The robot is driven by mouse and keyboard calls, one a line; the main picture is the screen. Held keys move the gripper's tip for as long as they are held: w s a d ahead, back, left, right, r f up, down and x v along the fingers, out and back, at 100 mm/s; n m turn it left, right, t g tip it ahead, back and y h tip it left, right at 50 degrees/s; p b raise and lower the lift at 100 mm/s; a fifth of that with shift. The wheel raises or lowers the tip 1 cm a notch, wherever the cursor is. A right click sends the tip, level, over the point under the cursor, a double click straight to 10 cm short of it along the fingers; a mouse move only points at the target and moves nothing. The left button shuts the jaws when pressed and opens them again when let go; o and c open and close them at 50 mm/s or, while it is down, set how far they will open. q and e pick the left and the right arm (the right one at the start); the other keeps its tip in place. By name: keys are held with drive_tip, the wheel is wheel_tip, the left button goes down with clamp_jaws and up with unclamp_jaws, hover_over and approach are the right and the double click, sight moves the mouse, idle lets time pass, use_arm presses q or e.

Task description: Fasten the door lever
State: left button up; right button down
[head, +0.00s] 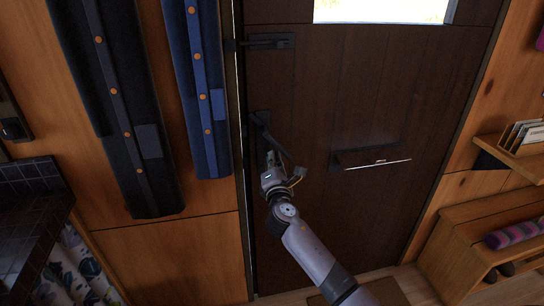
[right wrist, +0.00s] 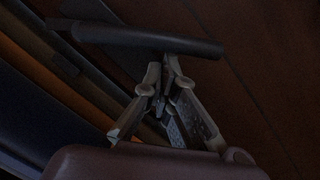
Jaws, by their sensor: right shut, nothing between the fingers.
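The door lever (head: 273,138) is a dark handle on a plate near the left edge of the dark wooden door (head: 340,95). It slopes down to the right in the head view. In the right wrist view the lever (right wrist: 150,40) crosses the top as a dark rounded bar. My right gripper (head: 271,158) is just below the lever. In the right wrist view the gripper's fingertips (right wrist: 163,68) are shut and empty, close under the bar; I cannot tell whether they touch it. My left gripper is not in view.
A dark latch (head: 268,42) sits higher on the door. A letter flap (head: 368,158) is to the right of the lever. Dark and blue coats (head: 208,100) hang on the wall at left. A wooden bench (head: 470,235) and a shelf (head: 515,155) stand at right.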

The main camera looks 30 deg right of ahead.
drive_tip(key=shift+s+d+n, duration=0.1)
drive_tip(key=shift+d+n, duration=0.1)
drive_tip(key=shift+n, duration=0.1)
drive_tip(key=shift+d+r+n+p, duration=0.15)
drive_tip(key=shift+d+n+p, duration=0.15)
drive_tip(key=shift+n, duration=0.2)
drive_tip(key=shift+s+d+r+n+t+y+p, duration=0.3)
drive_tip(key=shift+d+r+n+p, duration=0.6)
drive_tip(key=shift+n, duration=0.75)
drive_tip(key=shift+s+d+r+n+t+y+p, duration=0.1)
drive_tip(key=shift+d+r+n+t+y+p, duration=0.35)
drive_tip(key=shift+n+p, duration=0.95)
drive_tip(key=shift+s+d+r+n+t+y+p, duration=0.1)
drive_tip(key=shift+s+d+r+n+y+p, duration=0.15)
drive_tip(key=shift+d+r+n+p, duration=1.15)
drive_tip(key=shift+a+f+n+b, duration=0.45)
drive_tip(key=shift+f+n+b, duration=0.15)
drive_tip(key=shift+n+b, duration=0.1)
